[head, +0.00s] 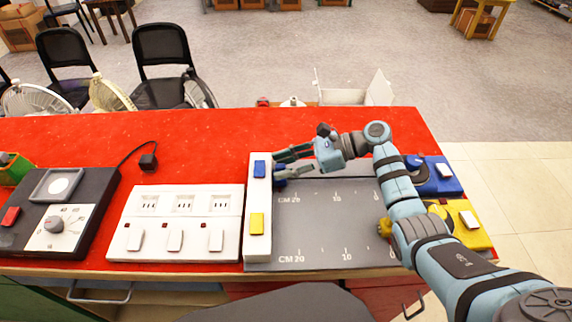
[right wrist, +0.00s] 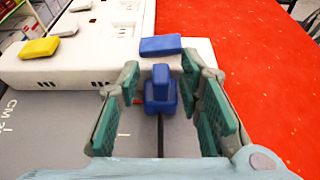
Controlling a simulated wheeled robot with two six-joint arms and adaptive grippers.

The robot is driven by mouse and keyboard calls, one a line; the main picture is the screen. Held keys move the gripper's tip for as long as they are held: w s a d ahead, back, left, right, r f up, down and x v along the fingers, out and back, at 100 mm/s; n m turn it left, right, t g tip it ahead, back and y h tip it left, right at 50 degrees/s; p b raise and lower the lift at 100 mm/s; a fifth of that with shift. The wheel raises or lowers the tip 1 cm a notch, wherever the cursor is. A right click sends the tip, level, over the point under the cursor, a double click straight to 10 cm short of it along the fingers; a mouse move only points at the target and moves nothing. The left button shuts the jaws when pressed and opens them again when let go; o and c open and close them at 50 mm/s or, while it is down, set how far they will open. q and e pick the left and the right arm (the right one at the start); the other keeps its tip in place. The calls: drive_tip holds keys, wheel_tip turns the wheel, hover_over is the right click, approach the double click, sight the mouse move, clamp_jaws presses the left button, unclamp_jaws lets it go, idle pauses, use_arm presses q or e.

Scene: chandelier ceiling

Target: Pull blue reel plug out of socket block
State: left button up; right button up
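The blue plug (right wrist: 160,100) sits at the side face of the white socket block (right wrist: 100,58), and its dark cord runs toward my wrist. In the head view the socket block (head: 256,248) stands upright along the left edge of the grey mat. Its blue switch (head: 259,169) and yellow switch (head: 257,223) are on top. My right gripper (head: 283,168) points left at the block's blue-switch end. In the right wrist view my right gripper (right wrist: 168,88) is open, its green-padded fingers on both sides of the blue plug with gaps. The left gripper is not in view.
The blue reel (head: 442,177) and yellow reel (head: 474,230) lie at the table's right end. A white three-switch socket panel (head: 172,220) and a dark device with a knob (head: 57,224) stand to the left. The red table (head: 230,125) is clear behind the block.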

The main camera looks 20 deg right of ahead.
drive_tip(key=shift+w, duration=0.1)
clamp_jaws()
drive_tip(key=d+p, duration=0.1)
drive_tip(key=d, duration=0.1)
drive_tip(key=s+d+p, duration=0.1)
drive_tip(key=shift+d, duration=0.55)
unclamp_jaws()
drive_tip(key=shift+a, duration=0.15)
